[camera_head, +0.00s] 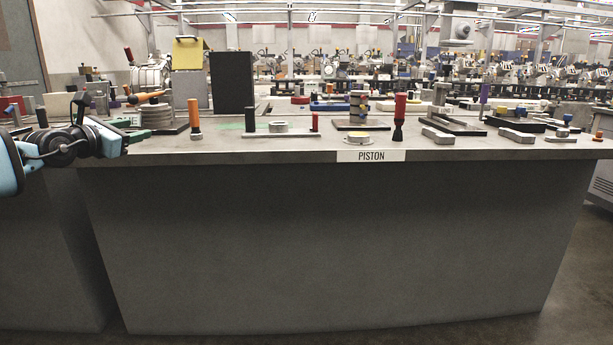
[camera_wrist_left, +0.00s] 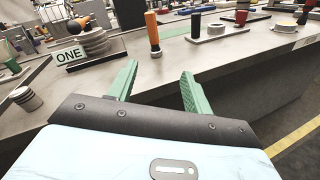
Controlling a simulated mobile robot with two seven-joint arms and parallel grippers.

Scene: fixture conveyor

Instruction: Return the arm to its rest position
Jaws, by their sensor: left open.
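My left gripper (camera_head: 126,129) is at the left end of the workbench, near its front edge, with its arm coming in from the left. In the left wrist view, the green fingers of the left gripper (camera_wrist_left: 160,72) are spread apart with nothing between them. The nearest upright part is an orange-handled peg (camera_head: 195,119), which stands beyond the fingers and apart from them. It also shows in the left wrist view (camera_wrist_left: 153,34). My right gripper is not in view.
The grey bench (camera_head: 330,240) has a PISTON label (camera_head: 371,155) on its front edge. A flat grey fixture (camera_head: 282,134), a red-handled tool (camera_head: 399,118) and several other fixtures stand on top. A stack of grey rings (camera_wrist_left: 92,42) is near a ONE sign (camera_wrist_left: 70,55). Floor shows at right.

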